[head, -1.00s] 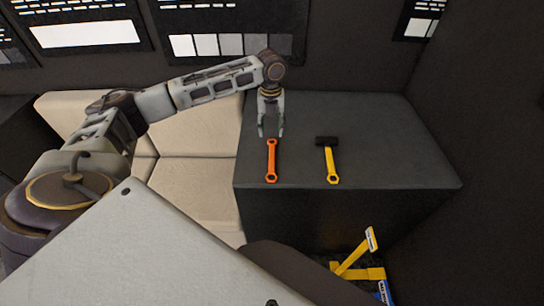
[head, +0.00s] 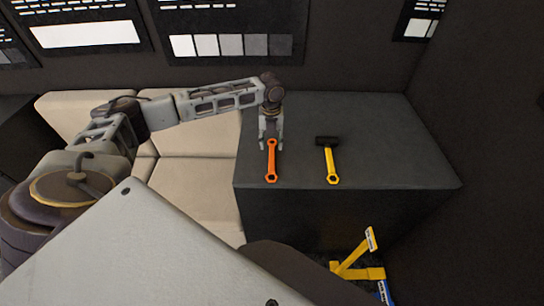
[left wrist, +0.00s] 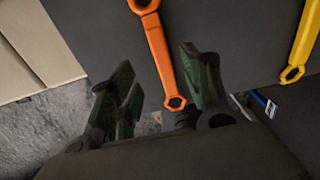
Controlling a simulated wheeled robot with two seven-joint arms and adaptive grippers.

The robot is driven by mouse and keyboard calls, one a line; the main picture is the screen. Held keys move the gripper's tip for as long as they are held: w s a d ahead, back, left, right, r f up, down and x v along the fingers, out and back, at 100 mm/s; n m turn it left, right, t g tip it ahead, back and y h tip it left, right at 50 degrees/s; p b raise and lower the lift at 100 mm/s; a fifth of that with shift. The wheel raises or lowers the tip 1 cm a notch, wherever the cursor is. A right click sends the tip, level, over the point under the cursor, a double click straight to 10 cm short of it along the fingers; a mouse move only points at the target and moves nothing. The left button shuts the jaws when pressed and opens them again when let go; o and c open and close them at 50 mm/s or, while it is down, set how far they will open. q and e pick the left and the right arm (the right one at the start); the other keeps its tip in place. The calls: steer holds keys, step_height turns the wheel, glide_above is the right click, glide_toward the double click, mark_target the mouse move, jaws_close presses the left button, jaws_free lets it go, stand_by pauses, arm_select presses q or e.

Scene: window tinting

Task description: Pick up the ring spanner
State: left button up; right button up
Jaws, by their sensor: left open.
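The orange ring spanner (head: 271,162), with a ring at each end, lies on the dark worktop near its front left edge. My left gripper (head: 270,147) is open above the far end of the spanner, with its fingers to either side of it in the head view. In the left wrist view the spanner (left wrist: 158,50) runs between the two open green-dark fingers (left wrist: 158,78); whether they touch it cannot be told. My right gripper is not in view.
A yellow-handled tool with a black head (head: 331,160) lies to the right on the same worktop (head: 390,150). A pale cushioned seat (head: 195,185) adjoins the worktop's left side. Yellow and blue tools (head: 358,262) are below its front. The worktop's right part is clear.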

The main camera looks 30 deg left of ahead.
mark_target(272, 155)
arm_select(q)
steer(key=shift+f, duration=1)
steer(key=shift+f, duration=0.1)
steer(key=shift+w+f+p, duration=0.2)
steer(key=shift+f+p, duration=0.2)
steer(key=shift+f, duration=2.1)
jaws_close()
